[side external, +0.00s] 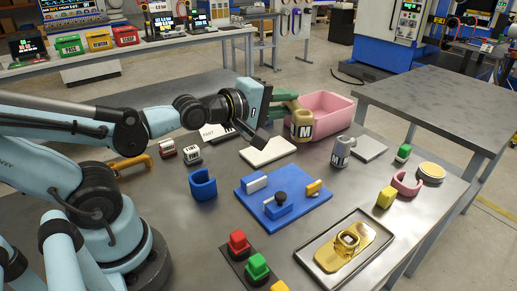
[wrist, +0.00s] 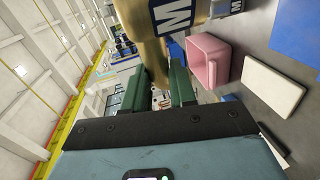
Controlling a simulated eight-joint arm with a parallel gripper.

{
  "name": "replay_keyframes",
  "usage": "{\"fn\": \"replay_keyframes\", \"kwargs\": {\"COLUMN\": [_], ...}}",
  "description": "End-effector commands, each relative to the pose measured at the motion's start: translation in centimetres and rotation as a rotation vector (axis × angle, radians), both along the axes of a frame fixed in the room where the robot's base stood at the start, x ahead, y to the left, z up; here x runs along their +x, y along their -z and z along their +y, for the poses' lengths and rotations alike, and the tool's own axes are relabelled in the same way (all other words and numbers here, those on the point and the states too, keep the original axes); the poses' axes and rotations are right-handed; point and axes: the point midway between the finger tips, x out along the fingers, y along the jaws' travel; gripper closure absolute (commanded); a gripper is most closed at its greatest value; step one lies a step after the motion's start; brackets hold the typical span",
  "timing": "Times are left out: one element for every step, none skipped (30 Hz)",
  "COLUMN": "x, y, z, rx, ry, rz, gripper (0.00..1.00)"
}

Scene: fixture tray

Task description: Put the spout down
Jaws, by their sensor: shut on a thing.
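The spout appears to be the tan, bottle-like piece (side external: 302,117) with a dark label marked M. It is in front of the pink bin's left end in the side view. In the wrist view the spout (wrist: 145,42) runs up from between the green fingers to the top edge, where it is cut off. My gripper (side external: 290,104) is shut on its narrow part; the grip also shows in the wrist view (wrist: 157,78). I cannot tell exactly how high it is held above the table.
A pink bin (side external: 336,103) stands behind the spout. A white pad (side external: 268,151) lies left of it, and a grey M-labelled bottle (side external: 340,154) and a grey pad (side external: 369,148) are to the right. A blue fixture board (side external: 288,214) and a metal tray (side external: 310,252) lie nearer the camera.

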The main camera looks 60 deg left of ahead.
Motion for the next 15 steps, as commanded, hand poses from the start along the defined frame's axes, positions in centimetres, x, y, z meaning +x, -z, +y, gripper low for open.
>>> {"fn": "replay_keyframes", "kwargs": {"x": [0.0, 0.1, 0.1, 0.2, 0.3, 0.4, 0.6, 0.8, 1.1, 1.3, 1.6, 1.9, 2.2, 2.5, 2.9], "y": [-0.1, -0.1, 0.0, 0.0, 0.0, 0.1, 0.2, 0.3, 0.4, 0.6, 0.7, 0.9, 1.1, 1.3, 1.5], "z": [0.0, 0.0, 0.1, 0.2, 0.3, 0.5, 0.7, 0.8, 1.1, 1.4, 1.7, 2.1, 2.4, 2.6, 3.0], "rx": [-0.001, -0.001, -0.001, 0.000, 0.000, -0.002, -0.001, -0.002, -0.002, -0.002, -0.002, -0.004, -0.003, -0.003, -0.004], "ry": [0.000, -0.001, -0.002, -0.004, -0.006, -0.011, -0.013, -0.017, -0.022, -0.026, -0.030, -0.033, -0.036, -0.038, -0.039], "rz": [-0.002, -0.002, -0.002, -0.002, -0.002, -0.002, -0.002, -0.002, -0.002, -0.001, -0.002, -0.002, -0.002, -0.002, -0.002], "gripper": [1.00, 1.00, 1.00, 1.00, 1.00, 1.00, 1.00, 1.00, 1.00, 1.00, 1.00, 1.00, 1.00, 1.00, 1.00]}}
